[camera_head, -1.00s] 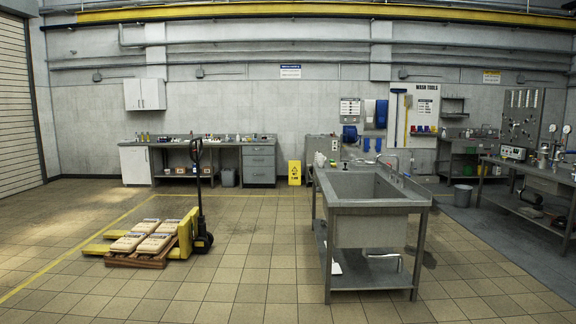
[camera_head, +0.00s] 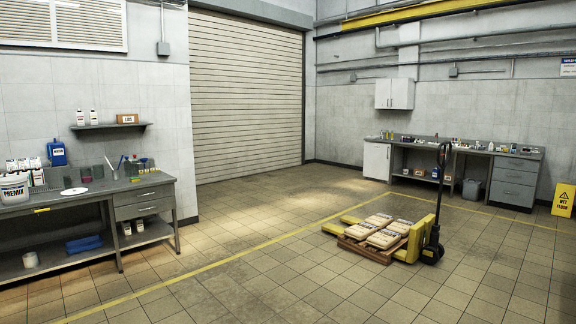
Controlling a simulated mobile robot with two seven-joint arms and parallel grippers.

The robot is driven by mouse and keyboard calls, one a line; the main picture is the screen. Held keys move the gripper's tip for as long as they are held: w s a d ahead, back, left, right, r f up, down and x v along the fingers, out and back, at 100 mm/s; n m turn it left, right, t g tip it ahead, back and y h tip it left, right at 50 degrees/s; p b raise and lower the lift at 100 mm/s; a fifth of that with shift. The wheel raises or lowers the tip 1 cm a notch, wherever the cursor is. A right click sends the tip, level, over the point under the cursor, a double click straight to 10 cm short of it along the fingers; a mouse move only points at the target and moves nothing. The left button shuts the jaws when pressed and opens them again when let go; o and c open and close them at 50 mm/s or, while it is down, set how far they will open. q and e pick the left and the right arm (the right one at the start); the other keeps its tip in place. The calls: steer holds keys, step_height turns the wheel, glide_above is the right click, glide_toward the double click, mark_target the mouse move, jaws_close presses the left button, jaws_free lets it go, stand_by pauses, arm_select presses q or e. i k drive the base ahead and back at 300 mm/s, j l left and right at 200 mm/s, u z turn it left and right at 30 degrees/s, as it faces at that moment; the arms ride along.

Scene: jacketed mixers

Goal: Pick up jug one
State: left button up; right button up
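No thing that I can surely name as jug one shows. A blue jug-like container (camera_head: 57,153) with a white label stands upright at the back of the left workbench (camera_head: 150,184). Its label is too small to read with certainty. A white bucket (camera_head: 14,190) marked PREMIX stands at the front left of the same bench, cut by the picture edge. Neither of my grippers is in view.
A yellow pallet jack (camera_head: 424,240) with a pallet of pale sacks (camera_head: 383,238) stands on the tiles at right. A far bench (camera_head: 468,150) and a yellow wet-floor sign (camera_head: 563,200) are behind it. Floor between left bench and pallet is clear.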

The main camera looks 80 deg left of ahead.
mark_target(88, 175)
steer(key=u, duration=3.9)
